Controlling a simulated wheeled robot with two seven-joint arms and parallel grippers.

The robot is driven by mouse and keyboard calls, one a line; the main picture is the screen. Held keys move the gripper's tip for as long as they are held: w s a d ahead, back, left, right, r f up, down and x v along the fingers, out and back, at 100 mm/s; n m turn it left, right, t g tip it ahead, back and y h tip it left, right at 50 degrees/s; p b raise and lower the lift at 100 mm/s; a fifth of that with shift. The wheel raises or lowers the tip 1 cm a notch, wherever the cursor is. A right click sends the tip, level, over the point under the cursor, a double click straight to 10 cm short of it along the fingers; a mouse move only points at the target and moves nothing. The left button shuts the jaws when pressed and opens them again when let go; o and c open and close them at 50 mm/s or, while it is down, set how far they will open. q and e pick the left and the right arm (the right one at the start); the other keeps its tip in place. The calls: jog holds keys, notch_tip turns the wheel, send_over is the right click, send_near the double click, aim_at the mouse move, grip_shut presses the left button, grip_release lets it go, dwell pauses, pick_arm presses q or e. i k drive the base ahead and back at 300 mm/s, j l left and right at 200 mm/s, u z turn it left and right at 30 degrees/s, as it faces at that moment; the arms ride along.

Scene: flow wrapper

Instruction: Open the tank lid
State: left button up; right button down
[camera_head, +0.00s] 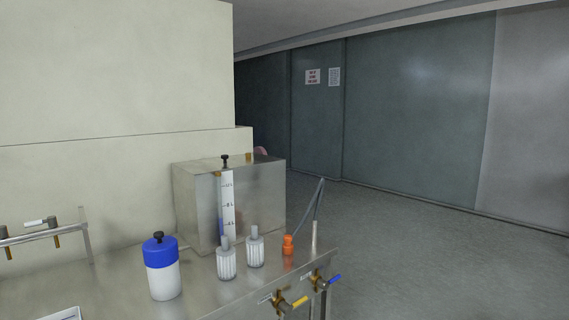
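A metal box-shaped tank (262,195) stands on the steel counter near the wall, with a white level scale (228,205) on its front. A black knob (225,161) shows at the top of the tank, above the scale. The tank's top looks closed, but its lid outline is hard to make out. A white container (163,282) with a blue cap (160,252) and a dark knob stands on the counter at the front left. Neither of my grippers is in view.
Two ribbed clear bottles (226,262) stand before the tank, with an orange fitting (288,245) to their right. Valves with yellow (299,303) and blue (334,280) handles stick out from the counter's front edge. A rail with taps (40,233) is at left. Open floor (430,250) lies right.

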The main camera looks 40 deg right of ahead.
aim_at(197, 167)
jog(key=z, duration=0.8)
